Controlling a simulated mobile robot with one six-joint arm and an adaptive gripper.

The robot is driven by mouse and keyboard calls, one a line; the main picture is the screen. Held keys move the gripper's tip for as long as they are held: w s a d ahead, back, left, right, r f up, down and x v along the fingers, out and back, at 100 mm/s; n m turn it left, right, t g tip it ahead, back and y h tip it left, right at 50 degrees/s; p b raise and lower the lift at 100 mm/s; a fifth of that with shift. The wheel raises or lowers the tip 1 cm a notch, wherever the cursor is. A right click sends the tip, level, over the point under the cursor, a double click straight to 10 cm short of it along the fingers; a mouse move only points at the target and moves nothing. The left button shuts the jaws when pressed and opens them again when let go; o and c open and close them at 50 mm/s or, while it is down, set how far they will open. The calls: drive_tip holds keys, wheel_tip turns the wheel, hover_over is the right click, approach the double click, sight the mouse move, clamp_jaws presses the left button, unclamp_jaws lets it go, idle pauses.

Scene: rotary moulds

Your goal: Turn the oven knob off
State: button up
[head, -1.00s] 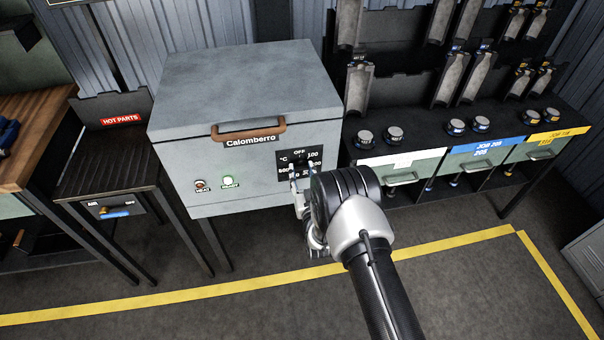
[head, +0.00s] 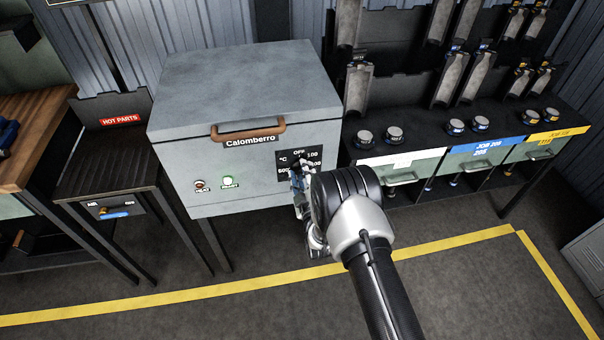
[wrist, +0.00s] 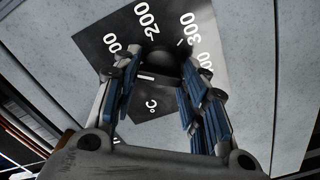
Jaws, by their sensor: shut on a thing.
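The grey oven (head: 240,95) marked "Calomberro" stands at the centre of the head view. The dark knob (wrist: 160,60) shows in the wrist view between the fingers, in front of the panel (wrist: 185,20). My gripper (head: 299,172) is at the dial, and its blue-padded fingers (wrist: 160,85) are shut on the knob. The fingers and my wrist hide much of the knob, so its pointer setting is unclear.
A green "READY" lamp (head: 228,181) glows beside the "HEAT" lamp (head: 199,185). A brown handle (head: 248,132) runs along the lid front. A hot parts table (head: 105,165) stands at left, and a rack with drawers (head: 400,165) stands close at right. The floor in front is clear.

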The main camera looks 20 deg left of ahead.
drive_tip(key=shift+n, duration=3.6)
drive_tip(key=o, duration=1.1)
drive_tip(key=shift+c, duration=0.2)
drive_tip(key=v, duration=1.2)
